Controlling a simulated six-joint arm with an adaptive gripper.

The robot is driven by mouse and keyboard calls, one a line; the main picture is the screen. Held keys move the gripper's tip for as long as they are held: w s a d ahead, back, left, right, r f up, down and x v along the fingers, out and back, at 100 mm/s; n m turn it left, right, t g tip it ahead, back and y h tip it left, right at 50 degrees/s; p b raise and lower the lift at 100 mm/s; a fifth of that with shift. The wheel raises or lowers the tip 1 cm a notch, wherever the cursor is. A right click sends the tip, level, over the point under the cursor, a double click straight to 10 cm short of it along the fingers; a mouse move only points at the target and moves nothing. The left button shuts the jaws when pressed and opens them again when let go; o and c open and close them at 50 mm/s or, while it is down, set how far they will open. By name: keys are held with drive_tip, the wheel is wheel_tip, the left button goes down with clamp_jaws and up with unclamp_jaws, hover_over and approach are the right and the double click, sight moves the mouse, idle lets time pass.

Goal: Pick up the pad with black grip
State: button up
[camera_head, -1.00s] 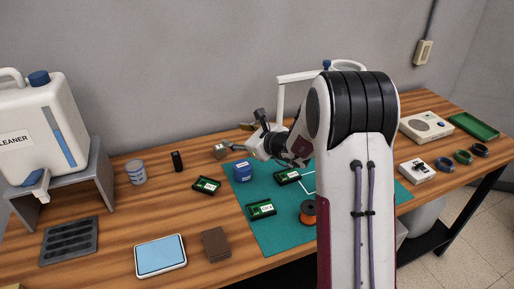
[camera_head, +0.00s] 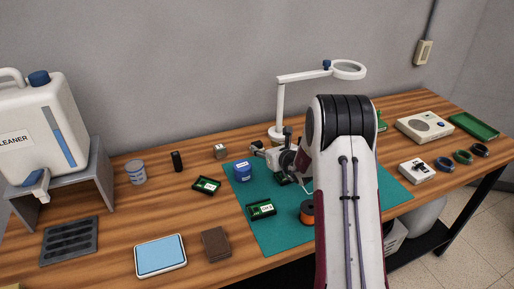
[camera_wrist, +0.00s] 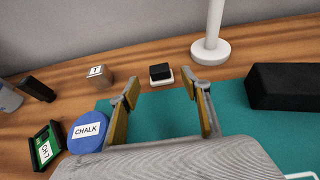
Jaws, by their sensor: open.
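The pad with black grip (camera_wrist: 161,75) shows in the wrist view as a small white base with a black block on top. It lies near the far edge of the green mat, left of the lamp's base. My gripper (camera_wrist: 165,92) is open and empty. In the wrist view its two fingers stand apart, with the pad showing beyond and between their tips. In the head view my gripper (camera_head: 257,148) is over the mat's far part.
The lamp (camera_wrist: 211,50) stands just right of the pad. A black block (camera_wrist: 285,87) is at right. The blue chalk tub (camera_wrist: 88,131), a green CH 7 tray (camera_wrist: 46,146) and a metal block (camera_wrist: 97,77) are at left. Mat before the pad is bare.

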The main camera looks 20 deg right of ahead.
sight(258, 144)
drive_tip(key=shift+x, duration=1.25)
drive_tip(key=shift+w+f, duration=0.1)
drive_tip(key=shift+x, duration=2.5)
drive_tip(key=shift+a+f, duration=0.1)
drive_tip(key=c, duration=0.9)
